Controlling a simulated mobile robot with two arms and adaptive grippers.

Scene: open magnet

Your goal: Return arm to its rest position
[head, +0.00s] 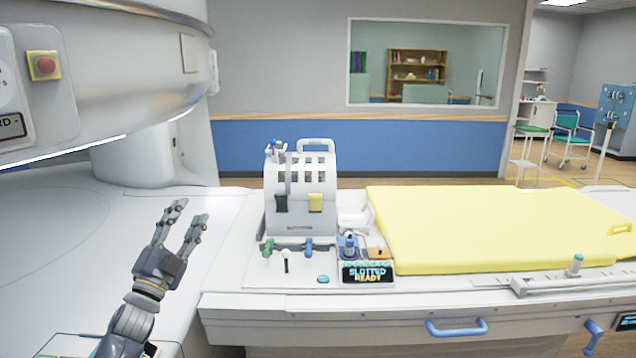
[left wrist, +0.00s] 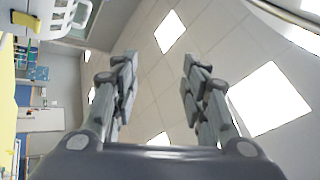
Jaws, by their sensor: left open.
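My left gripper (head: 187,222) is raised at the left of the head view, over the white bed of the scanner. Its two fingers point up and are apart, with nothing between them. In the left wrist view the same open fingers (left wrist: 160,90) stand against the ceiling, and the gap between them is empty. The gripper is to the left of the white coil unit (head: 301,195) and apart from it in the picture. My right gripper does not show in either view.
The scanner's upper housing (head: 110,60) overhangs at the upper left, with a red button (head: 45,65). A display (head: 368,273) reads "SLOTTED READY". A yellow pad (head: 480,228) covers the table to the right. Blue handles (head: 457,328) are on the front side.

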